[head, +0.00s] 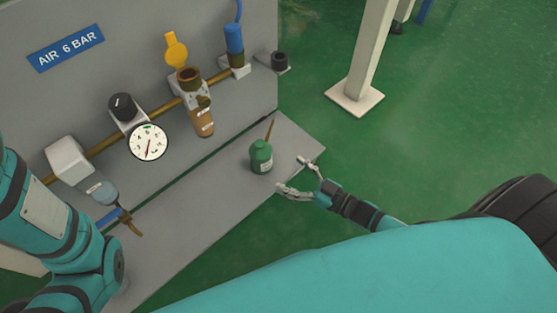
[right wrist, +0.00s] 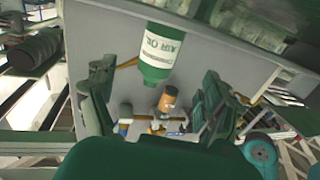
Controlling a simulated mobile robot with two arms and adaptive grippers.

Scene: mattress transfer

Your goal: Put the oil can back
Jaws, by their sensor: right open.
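The oil can (head: 261,157) is a small green can with a thin brown spout, standing upright on the grey ledge. In the right wrist view the oil can (right wrist: 158,60) shows with a white label, beyond the gap between my fingers. My right gripper (head: 292,176) is open and empty, just right of the can with its fingers pointing at it. A small gap appears to lie between them. In the right wrist view both fingers of the gripper (right wrist: 157,85) are spread. My left arm comes in at the left; its gripper is out of the picture.
A grey panel (head: 230,110) with a gauge (head: 148,142), a black knob (head: 122,106), an amber bowl unit (head: 200,120) with an open yellow cap (head: 175,49), and a blue-topped fitting (head: 234,42) stands behind. The ledge (head: 180,235) is clear front-left of the can. A white post (head: 365,60) stands beyond.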

